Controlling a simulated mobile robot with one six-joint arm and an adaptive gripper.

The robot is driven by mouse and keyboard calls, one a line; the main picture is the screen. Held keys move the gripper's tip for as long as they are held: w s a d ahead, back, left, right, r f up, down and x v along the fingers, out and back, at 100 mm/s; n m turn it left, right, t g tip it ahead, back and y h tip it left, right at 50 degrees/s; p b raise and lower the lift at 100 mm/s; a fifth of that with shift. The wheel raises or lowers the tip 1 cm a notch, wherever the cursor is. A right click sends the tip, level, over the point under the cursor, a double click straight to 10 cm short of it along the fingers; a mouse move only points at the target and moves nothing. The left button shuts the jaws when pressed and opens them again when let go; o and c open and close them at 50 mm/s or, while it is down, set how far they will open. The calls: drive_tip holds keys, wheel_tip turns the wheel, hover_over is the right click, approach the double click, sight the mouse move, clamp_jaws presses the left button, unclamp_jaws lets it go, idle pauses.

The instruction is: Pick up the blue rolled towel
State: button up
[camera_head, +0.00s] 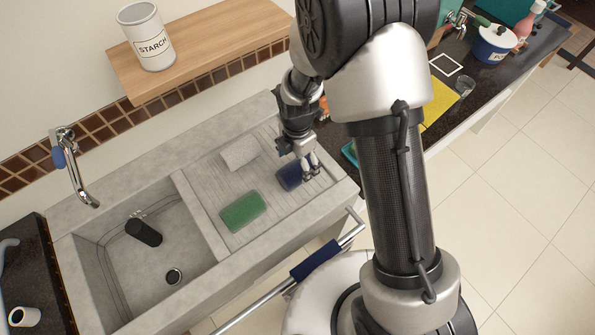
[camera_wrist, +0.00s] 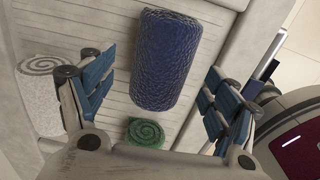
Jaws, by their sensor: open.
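The blue rolled towel (camera_wrist: 163,60) lies on the ribbed drainboard. In the wrist view it sits between the two finger lines of my gripper (camera_wrist: 158,105), slightly beyond the fingertips. My gripper is open, with a finger on each side and clear space between each finger and the towel. In the head view the blue towel (camera_head: 290,176) is partly hidden by my gripper (camera_head: 311,172), which is just above its right end. I cannot tell from these frames whether a finger touches it.
A green rolled towel (camera_head: 243,211) and a white rolled towel (camera_head: 240,153) lie on the same drainboard (camera_head: 215,190). A sink basin holding a dark cylinder (camera_head: 144,232) is to the left. A rail with a blue towel (camera_head: 313,262) runs along the front.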

sight(298, 165)
wheel_tip(298, 165, down, 5)
drive_tip(key=shift+s+r+b, duration=0.1)
drive_tip(key=shift+b, duration=0.5)
drive_tip(key=shift+c, duration=0.2)
drive_tip(key=c, duration=1.1)
drive_tip(key=shift+r, duration=0.15)
drive_tip(key=shift+c, duration=0.2)
